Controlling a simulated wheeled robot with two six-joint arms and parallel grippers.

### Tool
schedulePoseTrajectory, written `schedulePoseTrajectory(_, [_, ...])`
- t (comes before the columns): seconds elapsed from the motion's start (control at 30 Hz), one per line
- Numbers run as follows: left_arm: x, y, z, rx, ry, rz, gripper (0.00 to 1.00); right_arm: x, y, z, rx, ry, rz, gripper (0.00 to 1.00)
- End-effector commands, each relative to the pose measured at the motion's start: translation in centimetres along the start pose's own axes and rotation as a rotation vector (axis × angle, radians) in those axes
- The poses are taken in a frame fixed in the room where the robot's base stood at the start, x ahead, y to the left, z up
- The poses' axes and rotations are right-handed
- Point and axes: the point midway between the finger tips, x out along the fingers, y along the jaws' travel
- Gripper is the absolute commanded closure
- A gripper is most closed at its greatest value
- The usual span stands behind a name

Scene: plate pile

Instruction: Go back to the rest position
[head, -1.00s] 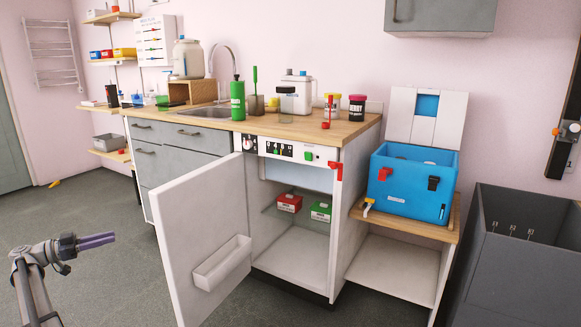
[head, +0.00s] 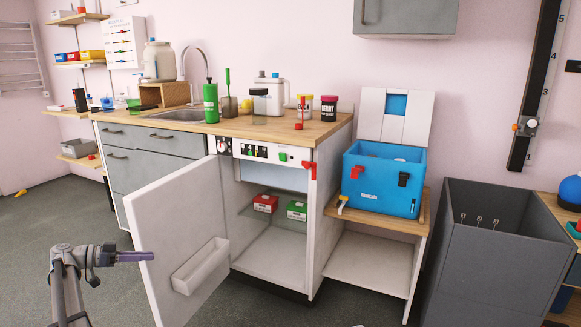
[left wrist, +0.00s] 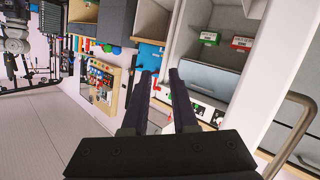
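My left gripper (head: 135,257) is at the lower left of the head view, level and pointing right, in front of the open white door's edge in the picture. I cannot tell whether it touches the door. In the left wrist view its two dark fingers (left wrist: 161,75) stand apart with a gap between them and hold nothing. My right gripper does not show in the head view.
The white cabinet door (head: 180,235) stands open towards me. Inside are a red box (head: 265,203) and a green box (head: 297,210). A blue cooler (head: 385,190) with its lid up and a grey bin (head: 490,262) stand to the right.

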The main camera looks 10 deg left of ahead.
Motion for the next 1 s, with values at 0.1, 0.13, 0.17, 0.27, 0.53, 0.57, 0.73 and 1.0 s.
schedulePoseTrajectory(0.1, [8.0,4.0,0.9,-0.097,-0.137,0.049,0.73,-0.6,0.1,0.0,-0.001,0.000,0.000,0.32])
schedulePoseTrajectory(0.13, [10.0,5.0,1.2,-0.124,-0.178,0.057,0.73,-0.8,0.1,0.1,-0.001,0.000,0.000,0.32])
schedulePoseTrajectory(0.17, [11.9,6.1,1.7,-0.151,-0.220,0.064,0.73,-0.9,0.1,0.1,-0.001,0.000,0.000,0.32])
schedulePoseTrajectory(0.27, [17.8,10.1,3.3,-0.233,-0.367,0.075,0.73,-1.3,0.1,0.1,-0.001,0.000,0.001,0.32])
schedulePoseTrajectory(0.53, [29.6,23.5,9.3,-0.382,-0.795,-0.015,0.73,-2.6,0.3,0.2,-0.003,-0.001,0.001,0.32])
schedulePoseTrajectory(0.57, [30.4,25.1,10.0,-0.389,-0.839,-0.036,0.73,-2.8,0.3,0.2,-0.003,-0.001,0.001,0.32])
schedulePoseTrajectory(0.73, [33.0,33.2,13.7,-0.389,-1.059,-0.193,0.73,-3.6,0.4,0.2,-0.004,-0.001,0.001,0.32])
schedulePoseTrajectory(1.0, [32.9,41.5,17.2,-0.302,-1.229,-0.466,0.73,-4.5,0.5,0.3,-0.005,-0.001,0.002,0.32])
